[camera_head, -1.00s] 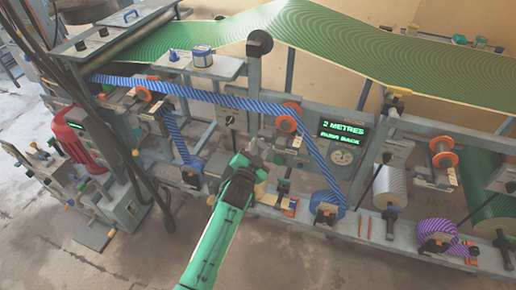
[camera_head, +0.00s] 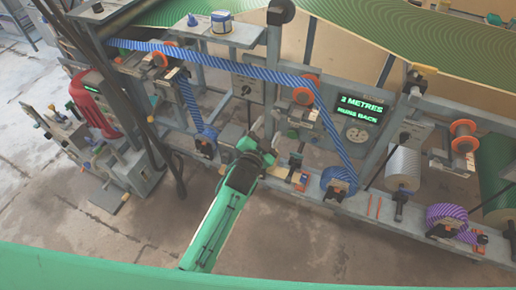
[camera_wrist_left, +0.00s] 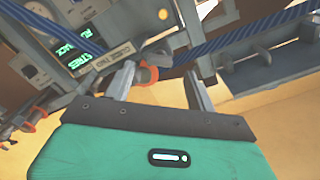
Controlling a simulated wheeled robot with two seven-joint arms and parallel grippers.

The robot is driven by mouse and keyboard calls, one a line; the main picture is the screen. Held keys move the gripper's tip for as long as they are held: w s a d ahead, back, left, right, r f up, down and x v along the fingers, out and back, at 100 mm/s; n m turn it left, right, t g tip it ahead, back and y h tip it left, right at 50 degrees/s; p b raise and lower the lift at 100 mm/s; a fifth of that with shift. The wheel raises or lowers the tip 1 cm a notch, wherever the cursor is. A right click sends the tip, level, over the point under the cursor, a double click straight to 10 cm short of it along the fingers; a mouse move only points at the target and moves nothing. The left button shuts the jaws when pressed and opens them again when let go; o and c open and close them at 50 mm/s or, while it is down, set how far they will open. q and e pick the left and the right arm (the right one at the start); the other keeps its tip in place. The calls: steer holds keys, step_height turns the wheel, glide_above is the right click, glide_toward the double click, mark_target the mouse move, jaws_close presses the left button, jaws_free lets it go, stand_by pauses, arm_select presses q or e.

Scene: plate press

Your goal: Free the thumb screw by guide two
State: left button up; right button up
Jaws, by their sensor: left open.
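The middle roller guide with orange flanges (camera_head: 305,93) stands on the frame where the blue striped web (camera_head: 240,70) turns down; I take it for guide two, but cannot read its label. Its thumb screw is too small to tell apart in the head view. My left gripper (camera_head: 266,132) is below and left of this guide, open and empty, apart from it. In the left wrist view, the open fingers (camera_wrist_left: 160,86) point at the frame. My right gripper is out of view.
The display panel (camera_head: 362,107) is right of the guide, reading 2 METRES. A blue striped roll (camera_head: 339,181) sits on the lower rail. Bare floor (camera_head: 110,235) lies at the lower left.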

arm_select(q)
steer(key=b+v, duration=0.1)
steer(key=v, duration=0.7)
steer(key=shift+s, duration=0.4)
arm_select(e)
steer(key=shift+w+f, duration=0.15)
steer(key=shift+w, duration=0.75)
arm_select(q)
steer(key=shift+a, duration=0.1)
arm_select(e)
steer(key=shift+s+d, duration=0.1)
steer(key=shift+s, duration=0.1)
